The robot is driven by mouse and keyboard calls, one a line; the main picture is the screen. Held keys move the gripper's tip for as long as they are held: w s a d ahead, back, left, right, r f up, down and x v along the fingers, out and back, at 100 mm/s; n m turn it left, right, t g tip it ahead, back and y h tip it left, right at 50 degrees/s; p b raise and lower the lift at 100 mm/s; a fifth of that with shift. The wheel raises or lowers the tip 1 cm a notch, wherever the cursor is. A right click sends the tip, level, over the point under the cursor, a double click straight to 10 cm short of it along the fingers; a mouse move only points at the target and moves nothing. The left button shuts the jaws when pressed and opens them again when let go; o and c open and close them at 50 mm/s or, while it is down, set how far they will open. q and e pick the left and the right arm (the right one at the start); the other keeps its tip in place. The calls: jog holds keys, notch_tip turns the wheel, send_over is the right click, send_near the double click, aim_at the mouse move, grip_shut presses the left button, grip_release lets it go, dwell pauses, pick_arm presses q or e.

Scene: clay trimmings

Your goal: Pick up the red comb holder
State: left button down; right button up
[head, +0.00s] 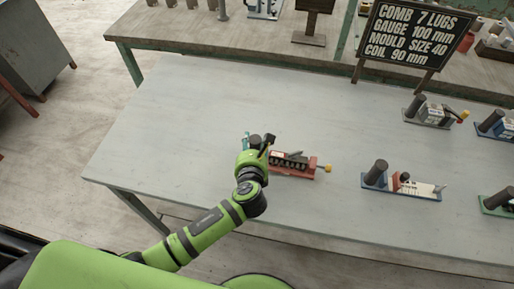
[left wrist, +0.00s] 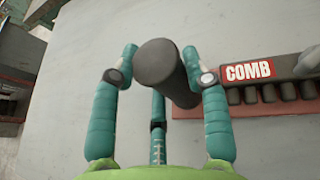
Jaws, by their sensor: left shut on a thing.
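The red comb holder (head: 292,171) is near the front middle of the grey table. It has a long red base, a row of dark teeth and a yellow-tipped piece at its right end. In the left wrist view its red side with a "COMB" label (left wrist: 249,71) shows at the right. My left gripper (head: 261,142) is at the holder's left end. Its teal fingers are shut on the dark upright cylinder (left wrist: 160,62) there. The gripper hides much of that end in the head view. I cannot tell whether the base touches the table. My right gripper is not in view.
A blue-based holder (head: 402,188) with a dark cylinder stands to the right. A grey-based one (head: 434,113) and others are farther right. A black sign (head: 412,42) stands behind. The table's left part is clear.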

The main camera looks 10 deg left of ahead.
aim_at(253, 136)
pick_arm(q)
notch_tip(253, 136, up, 3)
jog(key=shift+w+r, duration=0.1)
jog(key=s+d+r+b, duration=0.2)
jog(key=s+d+r, duration=0.2)
jog(key=d+r, duration=0.5)
jog(key=shift+w+a+f+p, duration=0.15)
jog(key=shift+w+a+f, duration=0.4)
jog(key=shift+a+f, duration=1)
jog(key=shift+w+a+f+p, duration=0.1)
jog(key=shift+w+a+f, duration=0.7)
jog(key=shift+f, duration=1.3)
jog(key=shift+w+a+f+p, duration=0.15)
jog(key=shift+w+a+f, duration=0.15)
jog(key=shift+a+f, duration=1.35)
jog(key=shift+d+f, duration=0.1)
jog(key=shift+f, duration=0.15)
jog(key=shift+w+a+f, duration=0.2)
jog(key=shift+a+f, duration=0.4)
jog(key=shift+f, duration=0.2)
jog(key=shift+r, duration=0.1)
